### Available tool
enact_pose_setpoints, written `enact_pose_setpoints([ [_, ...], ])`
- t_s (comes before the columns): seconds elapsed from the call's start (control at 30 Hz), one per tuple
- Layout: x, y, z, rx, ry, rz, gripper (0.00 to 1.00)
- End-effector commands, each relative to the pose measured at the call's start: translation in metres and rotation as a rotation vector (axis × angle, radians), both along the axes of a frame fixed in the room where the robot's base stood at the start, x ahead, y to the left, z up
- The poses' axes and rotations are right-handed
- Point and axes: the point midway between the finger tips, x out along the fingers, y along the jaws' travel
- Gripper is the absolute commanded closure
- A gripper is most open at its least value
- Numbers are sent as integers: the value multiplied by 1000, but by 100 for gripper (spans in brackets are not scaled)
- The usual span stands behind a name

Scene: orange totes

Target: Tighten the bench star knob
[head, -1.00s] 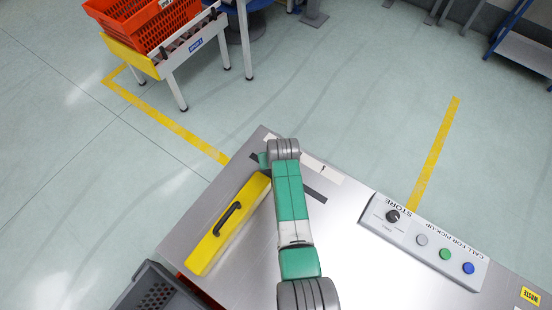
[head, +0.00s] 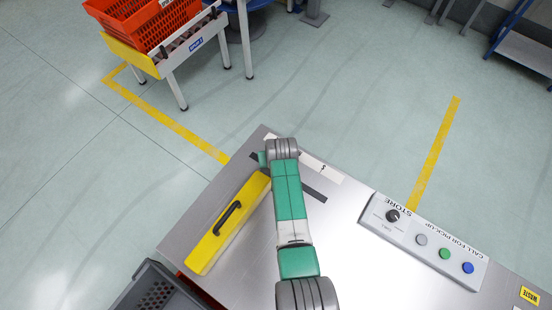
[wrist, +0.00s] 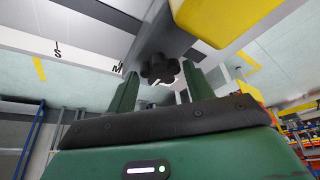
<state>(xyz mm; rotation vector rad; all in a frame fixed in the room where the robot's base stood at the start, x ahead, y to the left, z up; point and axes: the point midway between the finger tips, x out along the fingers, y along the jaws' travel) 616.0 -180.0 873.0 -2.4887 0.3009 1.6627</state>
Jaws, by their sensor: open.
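The star knob (wrist: 158,68) is dark with rounded lobes and shows in the wrist view, on or in front of a grey bar. My gripper (wrist: 160,72) is open, with one green finger on each side of the knob in the picture. A gap shows between the knob and each finger, and I cannot tell how far the fingertips reach along it. In the head view my arm covers this part of the metal bench (head: 345,235), and the knob and fingers are hidden there.
A yellow block with a black handle (head: 228,222) lies left of my arm. A white marked strip (head: 322,168) is at the bench's far edge. A button panel (head: 425,240) is at the right. A grey crate (head: 150,290) stands lower left, and orange totes (head: 150,22) are beyond.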

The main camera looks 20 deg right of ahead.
Motion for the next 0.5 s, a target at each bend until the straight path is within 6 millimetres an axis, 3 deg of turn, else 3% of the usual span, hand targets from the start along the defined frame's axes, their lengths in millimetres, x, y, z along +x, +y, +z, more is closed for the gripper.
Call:
enact_pose_setpoints([
  [0.3,-21,5,53,0,-2,-1,48],
  [0.5,-29,6,71,0,0,-1,48],
])
